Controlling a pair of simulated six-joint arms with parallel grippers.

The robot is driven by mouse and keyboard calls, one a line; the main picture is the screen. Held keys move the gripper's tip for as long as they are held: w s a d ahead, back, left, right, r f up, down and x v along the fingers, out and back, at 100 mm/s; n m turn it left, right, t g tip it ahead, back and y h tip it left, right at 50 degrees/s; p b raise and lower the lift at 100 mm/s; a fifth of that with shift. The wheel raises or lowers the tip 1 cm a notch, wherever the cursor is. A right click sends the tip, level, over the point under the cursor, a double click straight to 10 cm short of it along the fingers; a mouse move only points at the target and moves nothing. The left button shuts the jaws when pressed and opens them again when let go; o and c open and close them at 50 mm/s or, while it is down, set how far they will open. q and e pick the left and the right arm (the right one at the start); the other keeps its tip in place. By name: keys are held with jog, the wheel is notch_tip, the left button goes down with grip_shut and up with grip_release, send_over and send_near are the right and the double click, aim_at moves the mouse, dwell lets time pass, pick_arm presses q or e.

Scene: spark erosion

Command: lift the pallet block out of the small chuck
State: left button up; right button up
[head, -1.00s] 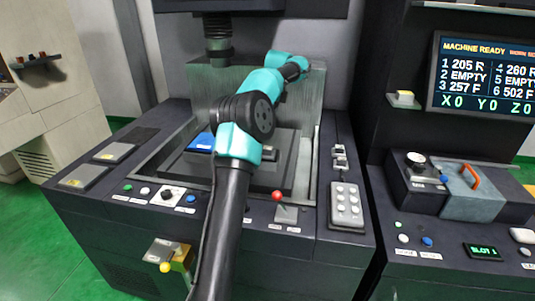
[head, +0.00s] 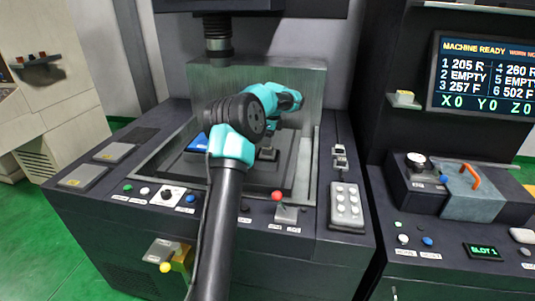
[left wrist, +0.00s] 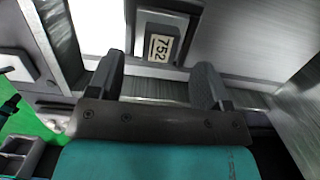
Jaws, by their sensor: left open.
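In the left wrist view, a block with a pale label reading 752 (left wrist: 160,46) sits in a grey metal holder; I take it to be the pallet block in the small chuck. My left gripper (left wrist: 159,66) is open, its two dark fingers apart on either side of the block in the picture. I cannot tell how far the fingertips are from it. In the head view my left gripper (head: 267,153) points down over the machine's work tank, and my arm hides much of what is there. My right gripper is in neither view.
The tank has a raised rim (head: 305,180) and a tall grey back wall (head: 310,88). A dark machine head (head: 218,45) hangs above at the left. A blue item (head: 199,142) lies left of my arm. A red knob (head: 277,196) stands on the front panel.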

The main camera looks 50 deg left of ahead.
aim_at(268, 152)
pick_arm(q)
jog(key=shift+a+f, duration=0.15)
jog(key=shift+f, duration=2.45)
jog(key=c, duration=0.9)
